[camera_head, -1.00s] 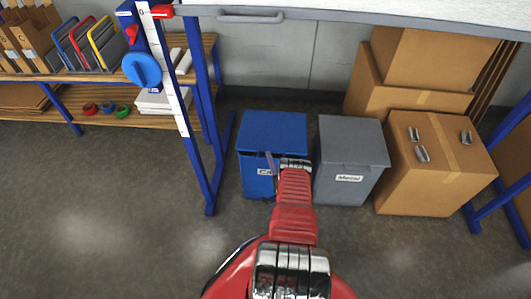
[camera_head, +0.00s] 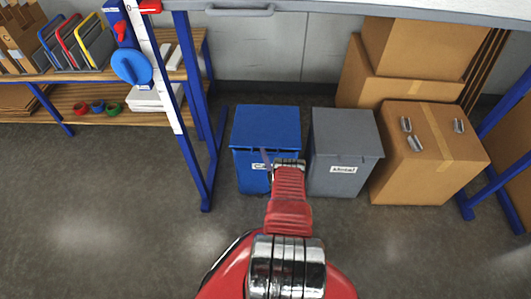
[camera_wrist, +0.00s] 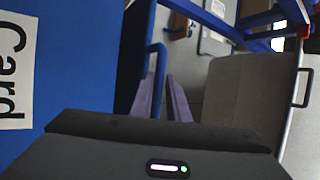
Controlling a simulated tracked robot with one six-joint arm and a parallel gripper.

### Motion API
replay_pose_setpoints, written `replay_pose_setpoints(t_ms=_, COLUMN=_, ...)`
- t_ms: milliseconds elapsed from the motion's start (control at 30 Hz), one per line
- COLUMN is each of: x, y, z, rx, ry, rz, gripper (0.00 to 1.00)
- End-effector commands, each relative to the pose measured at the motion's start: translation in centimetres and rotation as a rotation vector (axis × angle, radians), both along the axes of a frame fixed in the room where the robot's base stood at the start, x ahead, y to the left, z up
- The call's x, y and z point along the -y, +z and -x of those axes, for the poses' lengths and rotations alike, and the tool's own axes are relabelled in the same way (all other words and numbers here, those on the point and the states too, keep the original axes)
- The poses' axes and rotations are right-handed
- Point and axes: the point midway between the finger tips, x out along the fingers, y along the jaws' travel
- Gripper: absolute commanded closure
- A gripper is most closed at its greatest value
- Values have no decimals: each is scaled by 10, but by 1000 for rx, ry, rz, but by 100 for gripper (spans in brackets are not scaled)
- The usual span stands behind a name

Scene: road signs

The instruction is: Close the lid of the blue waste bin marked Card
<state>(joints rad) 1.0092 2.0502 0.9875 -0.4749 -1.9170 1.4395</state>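The blue waste bin (camera_head: 266,125) stands on the floor in the head view. Its lid lies over the top, with a dark line under the front edge; I cannot tell whether it is fully down. The white label is partly hidden by my arm; it reads Card in the wrist view (camera_wrist: 14,72). My gripper (camera_head: 266,160) is in front of the bin's front, near the lid's edge.
A grey bin (camera_head: 345,130) marked Metal stands close on the right, with cardboard boxes (camera_head: 425,165) beyond it. A blue bench leg (camera_head: 208,165) is on the left. A bench top edge overhangs above. The floor in front is clear.

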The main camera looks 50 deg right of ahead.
Motion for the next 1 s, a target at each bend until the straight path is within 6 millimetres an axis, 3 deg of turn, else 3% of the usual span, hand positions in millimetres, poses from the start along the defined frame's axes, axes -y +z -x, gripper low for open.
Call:
replay_pose_setpoints(t_ms=467, x=6, y=9, z=-5, rx=-2, ry=-2, rz=5, gripper=71)
replay_pose_setpoints(t_ms=1000, x=0, y=54, z=-7, rx=-3, ry=6, rz=2, gripper=71)
